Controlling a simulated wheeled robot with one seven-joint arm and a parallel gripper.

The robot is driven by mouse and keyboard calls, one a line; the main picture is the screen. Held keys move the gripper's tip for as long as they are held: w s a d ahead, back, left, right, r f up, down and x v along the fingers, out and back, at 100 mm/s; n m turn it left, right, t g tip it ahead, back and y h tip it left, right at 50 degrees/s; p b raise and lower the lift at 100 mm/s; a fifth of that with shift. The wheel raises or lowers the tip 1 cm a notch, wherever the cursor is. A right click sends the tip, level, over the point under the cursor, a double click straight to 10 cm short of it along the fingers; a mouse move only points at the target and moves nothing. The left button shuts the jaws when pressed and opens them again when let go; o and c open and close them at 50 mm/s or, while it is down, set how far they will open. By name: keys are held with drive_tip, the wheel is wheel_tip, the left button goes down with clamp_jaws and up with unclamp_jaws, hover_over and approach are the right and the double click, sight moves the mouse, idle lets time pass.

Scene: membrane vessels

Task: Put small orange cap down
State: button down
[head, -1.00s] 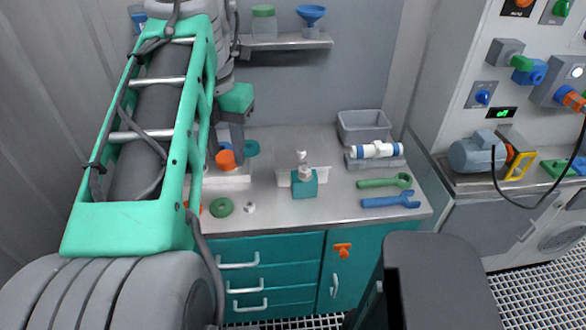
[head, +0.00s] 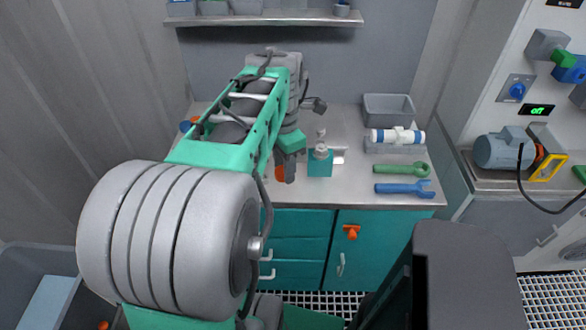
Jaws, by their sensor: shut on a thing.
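My gripper (head: 289,170) points down over the workbench, just left of the teal block with a grey top. It is shut on the small orange cap (head: 280,174), which shows at the left of the fingers, low near the bench top. The arm hides part of the cap, and I cannot tell whether it touches the bench.
The teal block (head: 320,164) stands close to the right of my gripper. Further right are a green wrench (head: 402,169), a blue wrench (head: 403,187), a white and blue cylinder (head: 398,136) and a grey bin (head: 388,108). My arm hides the left bench.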

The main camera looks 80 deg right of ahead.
hover_over(292, 184)
wheel_tip(292, 184, down, 6)
drive_tip(key=shift+f, duration=1.6)
drive_tip(key=shift+f, duration=0.1)
drive_tip(key=shift+f, duration=0.15)
drive_tip(key=c, duration=0.9)
unclamp_jaws()
drive_tip(key=shift+c, duration=0.2)
